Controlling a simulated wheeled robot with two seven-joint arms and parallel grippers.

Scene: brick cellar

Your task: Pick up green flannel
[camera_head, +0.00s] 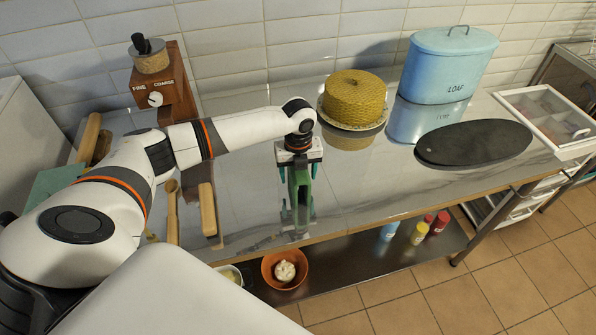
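A flat, pale green piece that looks like the green flannel (50,184) lies at the far left of the counter, partly hidden behind my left arm. My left gripper (298,212) points down over the middle of the counter, near its front edge and well to the right of the flannel. Green parts show at its fingers. I cannot tell whether they are its own pads or something between them, or how far apart the fingers are. My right gripper is not in view.
Wooden utensils and a board (207,209) lie left of the gripper. A coffee grinder (162,85), yellow cake cover (354,98), blue loaf tin (447,68), dark oval board (473,142) and white divided box (550,118) stand around. An orange bowl (270,275) sits below.

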